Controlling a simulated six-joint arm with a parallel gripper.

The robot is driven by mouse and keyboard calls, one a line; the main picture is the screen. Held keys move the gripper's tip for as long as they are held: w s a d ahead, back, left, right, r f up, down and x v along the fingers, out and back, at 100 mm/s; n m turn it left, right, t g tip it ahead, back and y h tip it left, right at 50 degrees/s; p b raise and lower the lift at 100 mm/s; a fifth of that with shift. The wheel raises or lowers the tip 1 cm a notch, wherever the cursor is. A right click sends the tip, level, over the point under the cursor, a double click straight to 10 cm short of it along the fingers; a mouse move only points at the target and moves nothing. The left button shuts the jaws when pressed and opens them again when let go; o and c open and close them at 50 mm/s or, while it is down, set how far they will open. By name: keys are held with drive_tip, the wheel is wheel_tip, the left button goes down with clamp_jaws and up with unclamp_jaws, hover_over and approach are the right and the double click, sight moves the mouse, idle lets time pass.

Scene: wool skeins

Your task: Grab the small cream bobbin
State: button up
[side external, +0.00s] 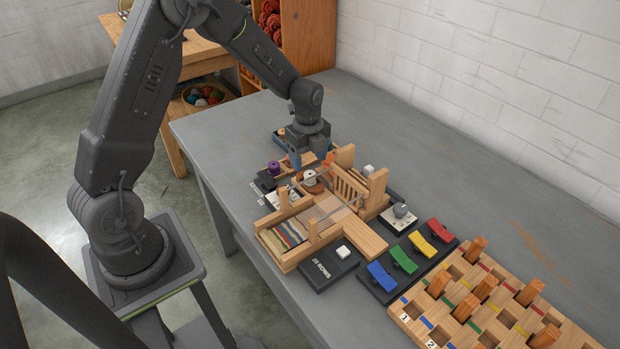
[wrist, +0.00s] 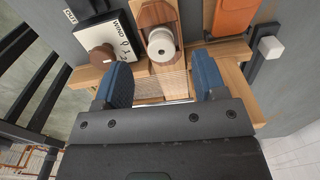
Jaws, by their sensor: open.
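The small cream bobbin (wrist: 161,46) stands upright on a brown wooden piece in the wrist view, above the warp threads and a little beyond my fingertips, roughly in line with the space between them. In the wrist view my gripper (wrist: 163,84) shows two blue fingers spread wide, with no contact on the bobbin visible.
The wooden loom (side external: 317,221) has upright posts close to the bobbin. A box marked WIND (wrist: 118,38) with a brown knob, an orange object (wrist: 234,18) and a pale cube (wrist: 270,48) flank my fingers. Coloured pedals (side external: 404,259) stand to the right.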

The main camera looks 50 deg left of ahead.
sight(310, 174)
drive_tip(key=f, duration=0.2)
drive_tip(key=d+f, duration=0.1)
drive_tip(key=f, duration=0.1)
drive_tip(key=shift+f, duration=0.25)
drive_tip(key=shift+a, duration=0.1)
drive_tip(key=c, duration=1)
drive_tip(key=shift+r, duration=0.1)
